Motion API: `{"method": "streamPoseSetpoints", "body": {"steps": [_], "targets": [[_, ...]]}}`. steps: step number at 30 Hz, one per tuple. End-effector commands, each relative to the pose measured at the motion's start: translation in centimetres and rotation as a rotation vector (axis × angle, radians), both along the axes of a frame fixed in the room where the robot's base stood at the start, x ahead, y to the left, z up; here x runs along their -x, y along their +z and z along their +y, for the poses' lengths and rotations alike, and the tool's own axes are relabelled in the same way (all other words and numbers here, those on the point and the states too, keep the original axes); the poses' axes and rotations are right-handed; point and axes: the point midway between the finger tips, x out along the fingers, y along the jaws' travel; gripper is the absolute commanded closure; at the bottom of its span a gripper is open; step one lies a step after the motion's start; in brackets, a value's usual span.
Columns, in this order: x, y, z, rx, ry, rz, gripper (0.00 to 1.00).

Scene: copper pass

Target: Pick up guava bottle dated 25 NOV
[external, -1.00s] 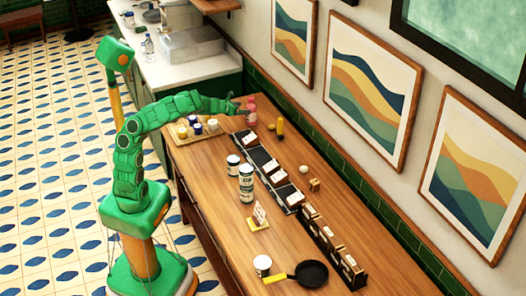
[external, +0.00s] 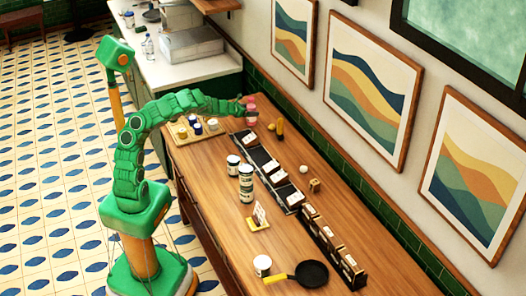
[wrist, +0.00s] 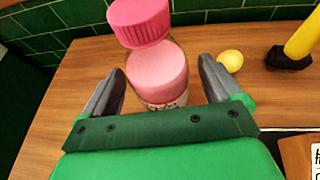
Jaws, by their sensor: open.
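A pink bottle with a pink cap (wrist: 160,75) stands upright on the wooden counter in the wrist view. It is between the two fingers of my gripper (wrist: 160,92), which is open around it. The lower part of its label is hidden by my gripper's body, and no date can be read. In the external view the pink bottle (external: 251,112) is at the far end of the counter, with my gripper (external: 247,106) at it.
A yellow lemon (wrist: 231,60) and a yellow-handled object with a dark end (wrist: 295,48) lie to the right of the bottle. A tray (external: 186,139) with several small jars is near my arm. Dark bins (external: 266,163) run along the counter. Green wall tiles (wrist: 60,30) rise behind.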

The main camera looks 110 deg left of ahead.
Motion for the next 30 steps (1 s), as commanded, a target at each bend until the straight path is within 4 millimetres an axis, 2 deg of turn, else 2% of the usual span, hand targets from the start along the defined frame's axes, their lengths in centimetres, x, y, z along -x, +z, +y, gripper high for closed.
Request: {"method": "streamPoseSetpoints", "body": {"steps": [5, 13, 27, 30], "targets": [[-0.47, -0.44, 0.82, 0.001, 0.002, 0.000, 0.08], [-0.57, -0.47, 0.91, 0.000, 0.002, 0.001, 0.09], [-0.59, -0.48, 0.89, 0.001, 0.001, 0.001, 0.80], [-0.60, -0.46, 0.90, 0.001, 0.001, 0.001, 0.80]]}}
